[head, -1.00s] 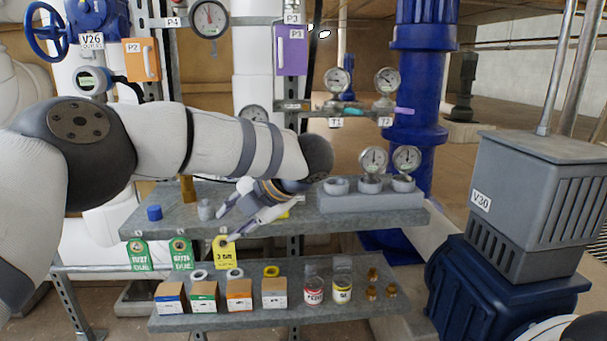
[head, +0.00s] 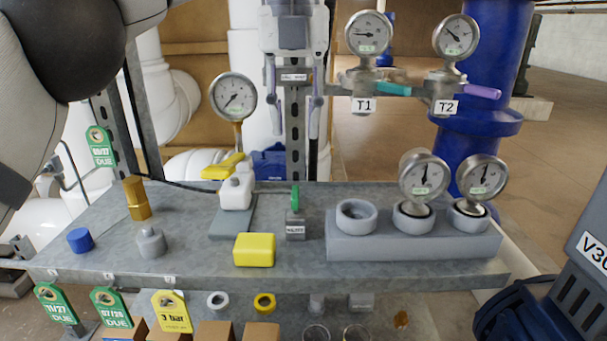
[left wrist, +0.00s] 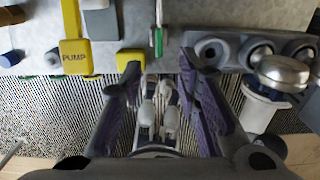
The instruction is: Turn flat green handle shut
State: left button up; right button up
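The flat green handle (head: 295,197) sits on a small grey valve block (head: 295,228) in the middle of the shelf. It looks narrow, nearly edge-on, in the head view. In the left wrist view the green handle (left wrist: 158,42) is a thin strip running up and down the picture, beyond the fingertips and roughly between them. My left gripper (head: 293,134) hangs fingers down above and behind the handle in the head picture. Its purple-padded fingers are apart, with nothing between them, and do not appear to touch the handle. My right gripper is not in view.
A yellow block (head: 254,250) and a white-topped pump with a yellow lever (head: 236,190) stand left of the valve. A grey gauge holder (head: 350,247) stands right. Above it are T1's teal handle (head: 393,88) and T2's purple handle (head: 482,92).

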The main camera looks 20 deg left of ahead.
aim_at(295, 192)
pick_arm(q)
jog(key=f, duration=0.3)
jog(key=f+b, duration=0.1)
jog(key=f, duration=0.6)
jog(key=shift+s, duration=0.25)
jog(key=shift+f+b, duration=0.3)
jog(key=shift+f, duration=0.35)
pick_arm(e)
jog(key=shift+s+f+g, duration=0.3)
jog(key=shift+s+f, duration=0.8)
pick_arm(q)
jog(key=shift+c, duration=0.6)
grip_shut()
